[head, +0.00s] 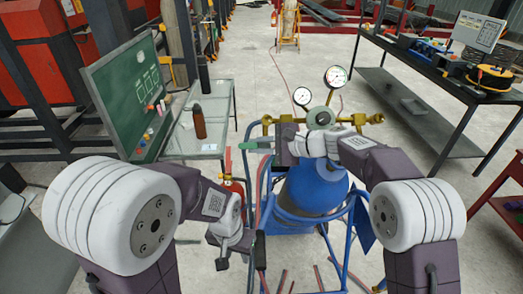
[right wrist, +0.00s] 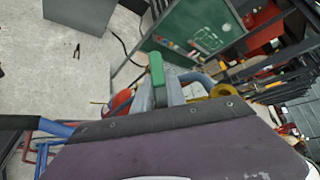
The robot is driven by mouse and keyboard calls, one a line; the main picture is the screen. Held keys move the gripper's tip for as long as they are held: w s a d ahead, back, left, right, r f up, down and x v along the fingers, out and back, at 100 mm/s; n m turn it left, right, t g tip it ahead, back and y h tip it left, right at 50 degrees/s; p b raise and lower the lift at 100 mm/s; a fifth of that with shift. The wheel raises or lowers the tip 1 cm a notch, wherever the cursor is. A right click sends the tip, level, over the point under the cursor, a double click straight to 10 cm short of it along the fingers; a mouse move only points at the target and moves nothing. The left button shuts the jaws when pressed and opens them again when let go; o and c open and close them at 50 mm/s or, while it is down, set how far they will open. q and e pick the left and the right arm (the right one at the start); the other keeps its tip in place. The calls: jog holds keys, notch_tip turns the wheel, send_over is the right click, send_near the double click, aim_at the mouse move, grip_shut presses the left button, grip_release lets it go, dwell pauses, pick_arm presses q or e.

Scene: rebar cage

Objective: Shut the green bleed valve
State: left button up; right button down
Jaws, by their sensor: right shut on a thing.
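The green bleed valve's handle (head: 248,146) points left from the gauge rig in the head view. In the right wrist view the green handle (right wrist: 156,70) stands up at my fingertips. My right gripper (head: 270,146) is shut on it, its grey fingers (right wrist: 168,93) around the handle's base. The valve body is hidden behind my gripper. My left gripper (head: 222,262) hangs empty, low and left of the blue tank (head: 310,187), pointing down. I cannot tell how far its fingers are apart.
Two gauges (head: 336,77) and a brass pipe (head: 267,121) stand above the tank. A glass table (head: 222,100) with a brown bottle (head: 199,122) and a green board (head: 120,85) are at left. A dark workbench (head: 435,75) is at right.

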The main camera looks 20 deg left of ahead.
jog(key=shift+r, duration=0.25)
jog(key=c, duration=1.6)
grip_release()
jog(key=shift+o, duration=1.2)
jog(key=shift+s, duration=0.15)
jog(key=shift+f, duration=0.1)
jog(key=shift+d, duration=0.35)
jog(key=b+v, duration=0.1)
jog(key=v, duration=0.7)
jog(key=shift+r+b, duration=0.25)
jog(key=shift+b, duration=0.05)
jog(key=shift+s+d, duration=0.1)
jog(key=shift+d, duration=0.05)
